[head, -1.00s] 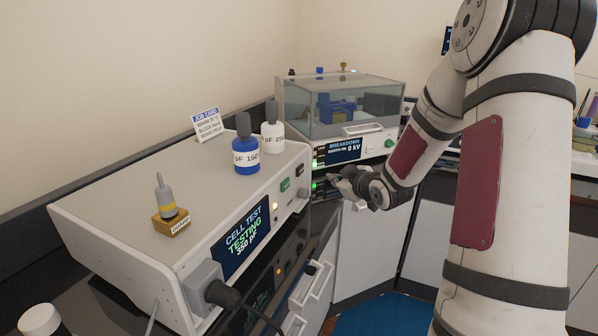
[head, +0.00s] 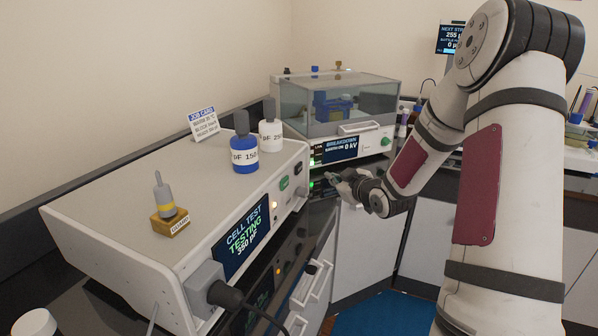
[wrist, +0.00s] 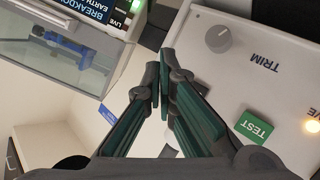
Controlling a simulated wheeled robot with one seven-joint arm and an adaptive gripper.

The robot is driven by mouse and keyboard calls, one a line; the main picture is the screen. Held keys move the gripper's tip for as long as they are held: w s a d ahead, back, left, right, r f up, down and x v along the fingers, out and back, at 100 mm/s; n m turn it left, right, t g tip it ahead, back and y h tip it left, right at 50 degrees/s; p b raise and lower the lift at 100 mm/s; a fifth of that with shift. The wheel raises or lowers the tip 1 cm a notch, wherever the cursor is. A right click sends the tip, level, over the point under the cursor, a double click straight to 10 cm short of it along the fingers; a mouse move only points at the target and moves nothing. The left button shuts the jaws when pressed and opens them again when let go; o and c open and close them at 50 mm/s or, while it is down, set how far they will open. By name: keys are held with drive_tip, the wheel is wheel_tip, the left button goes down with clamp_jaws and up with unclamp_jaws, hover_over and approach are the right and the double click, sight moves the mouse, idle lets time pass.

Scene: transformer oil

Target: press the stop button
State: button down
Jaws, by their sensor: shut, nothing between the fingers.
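The cell test unit (head: 130,190) stands at the left with a lit screen (head: 243,237) reading TESTING 350 pF. I cannot read a STOP label in either view. My gripper (head: 332,177) is shut and empty, right of the unit's far front end and apart from it in the head view. In the wrist view my fingertips (wrist: 160,78) meet beside the panel, left of the TRIM knob (wrist: 218,38). My fingers hide part of the background.
Blue (head: 244,154) and white (head: 270,135) bottles, a job card (head: 204,125) and a brass-based block (head: 170,221) stand on the unit. A plug with a cable (head: 207,287) juts from its front. The breakdown tester (head: 360,147) stands behind my gripper.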

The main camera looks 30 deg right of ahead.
drive_tip(key=w+a+b, duration=0.2)
drive_tip(key=w+a, duration=0.2)
drive_tip(key=w, duration=0.1)
drive_tip(key=shift+b, duration=0.35)
drive_tip(key=shift+w+a, duration=0.1)
drive_tip(key=shift+w, duration=0.05)
idle(1.2)
drive_tip(key=shift+w+a, duration=0.15)
drive_tip(key=shift+w, duration=0.05)
drive_tip(key=shift+w+a+b, duration=0.25)
drive_tip(key=shift+w+b, duration=0.1)
drive_tip(key=shift+b, duration=0.05)
idle(0.7)
drive_tip(key=shift+s, duration=0.1)
drive_tip(key=shift+s+d+p, duration=0.4)
drive_tip(key=shift+s+d, duration=0.1)
drive_tip(key=shift+s, duration=0.1)
idle(0.3)
drive_tip(key=shift+s+d+p, duration=0.65)
drive_tip(key=shift+s+d, duration=0.15)
drive_tip(key=shift+s, duration=0.2)
drive_tip(key=shift+s+d+p, duration=0.6)
drive_tip(key=shift+s+d, duration=0.15)
drive_tip(key=shift+s, duration=0.2)
